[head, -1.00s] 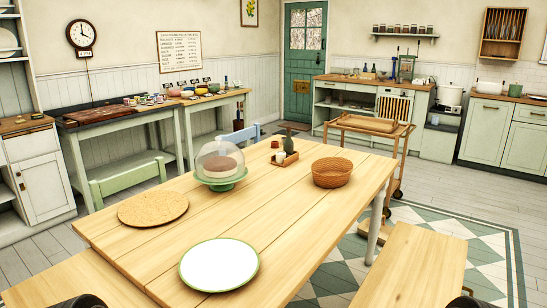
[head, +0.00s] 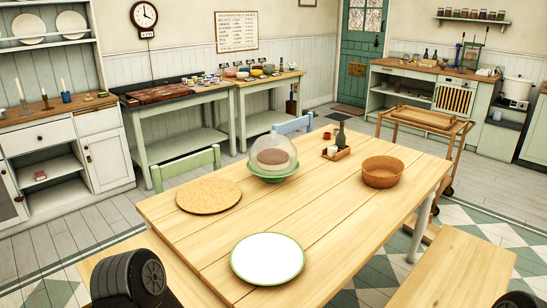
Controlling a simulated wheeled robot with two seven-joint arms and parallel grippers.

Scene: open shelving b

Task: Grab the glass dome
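The glass dome (head: 271,143) is clear and covers a brown cake (head: 273,156) on a green stand (head: 274,174). It stands towards the far left part of the wooden table (head: 330,208). Dark parts of my arms show at the bottom left and the bottom right corner of the head view. Neither gripper's fingers can be seen, and nothing of mine touches the dome.
A round cork mat (head: 209,195) lies left of the stand, and a white plate (head: 268,259) is at the near edge. A wicker basket (head: 382,172) and a small tray with a bottle (head: 340,135) are to the right.

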